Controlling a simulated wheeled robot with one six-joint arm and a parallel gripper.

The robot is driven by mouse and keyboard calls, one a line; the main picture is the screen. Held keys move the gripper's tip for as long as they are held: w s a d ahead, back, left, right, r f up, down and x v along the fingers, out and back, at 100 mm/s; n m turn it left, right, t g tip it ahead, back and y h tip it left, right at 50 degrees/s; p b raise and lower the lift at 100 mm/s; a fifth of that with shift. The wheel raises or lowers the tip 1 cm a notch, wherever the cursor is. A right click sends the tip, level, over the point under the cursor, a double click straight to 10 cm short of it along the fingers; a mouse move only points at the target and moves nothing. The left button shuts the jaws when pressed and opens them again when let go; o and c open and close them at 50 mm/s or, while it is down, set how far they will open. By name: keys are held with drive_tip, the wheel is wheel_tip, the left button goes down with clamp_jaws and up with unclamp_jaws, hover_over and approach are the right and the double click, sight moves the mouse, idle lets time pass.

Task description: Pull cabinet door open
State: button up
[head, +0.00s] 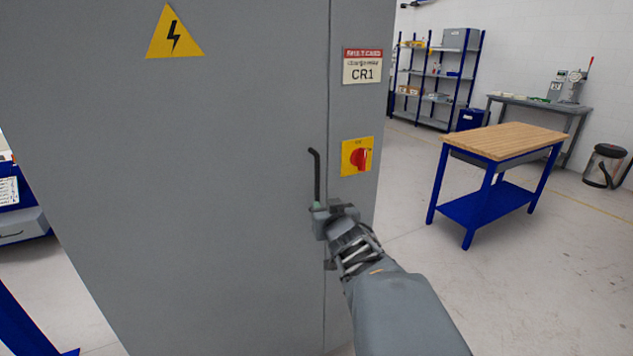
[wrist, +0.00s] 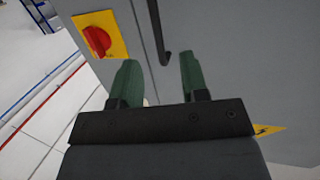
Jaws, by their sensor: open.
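The grey cabinet door (head: 220,150) fills the left and middle of the head view and looks shut, its edge seam running beside the handle. A dark bar handle (head: 317,175) stands upright near the door's right edge. My gripper (head: 318,208) is at the handle's lower end, hiding that part. In the wrist view, my gripper (wrist: 155,82) has its two green fingers apart, and the handle (wrist: 160,40) comes down to a bent end between and just beyond them. I cannot tell whether the fingers touch the handle.
A red rotary switch (head: 360,158) on a yellow plate sits right of the handle, below a CR1 label (head: 362,67). A wood-topped blue bench (head: 505,142) stands to the right, with shelves (head: 436,80) behind. The floor between cabinet and bench is clear.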

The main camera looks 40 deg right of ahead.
sight(318, 178)
drive_tip(key=shift+t, duration=0.9)
drive_tip(key=x, duration=0.4)
drive_tip(key=r+x, duration=0.1)
drive_tip(key=x, duration=0.4)
drive_tip(key=d+p+x, duration=0.1)
drive_tip(key=x, duration=0.4)
drive_tip(key=shift+s+d+r, duration=0.15)
drive_tip(key=shift+s+r, duration=0.05)
drive_tip(key=shift+r, duration=0.05)
clamp_jaws()
